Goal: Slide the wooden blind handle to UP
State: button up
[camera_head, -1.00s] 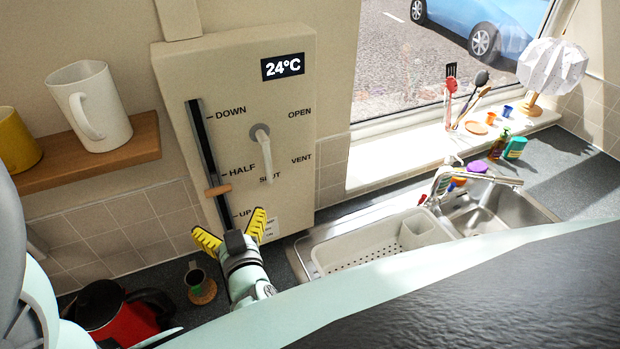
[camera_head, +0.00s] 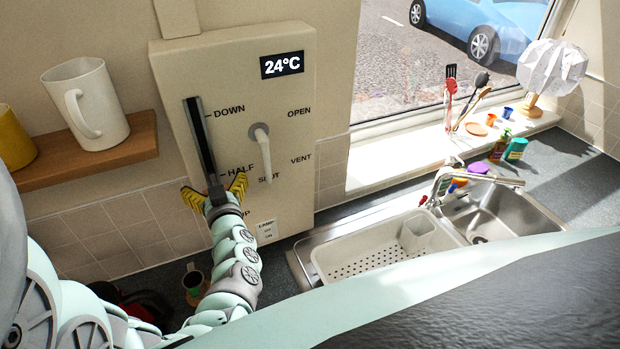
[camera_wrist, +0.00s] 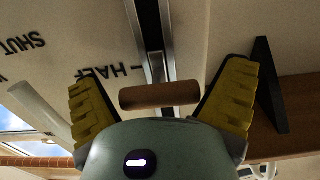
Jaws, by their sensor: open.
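The wall panel (camera_head: 292,170) has a dark vertical slot (camera_head: 200,135) marked DOWN at the top and HALF midway; the lower UP label is partly covered by my gripper. The wooden blind handle (camera_wrist: 160,95) is a short brown cylinder across the slot, beside the HALF label (camera_wrist: 110,72) in the wrist view. In the head view my gripper hides most of it, just below HALF. My gripper (camera_head: 215,188) is open, with yellow ribbed fingers spread to either side of the handle. In the wrist view, gaps show between the handle and both fingers.
A grey lever (camera_head: 260,150) sticks out of the panel right of the slot, beside OPEN, VENT and SHUT labels. A wooden shelf (camera_head: 140,140) with a white mug (camera_head: 90,105) is at the left. A sink with a drainer basket (camera_head: 370,262) lies at the lower right.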

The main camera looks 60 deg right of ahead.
jog(key=shift+c, duration=0.2)
jog(key=c, duration=1.4)
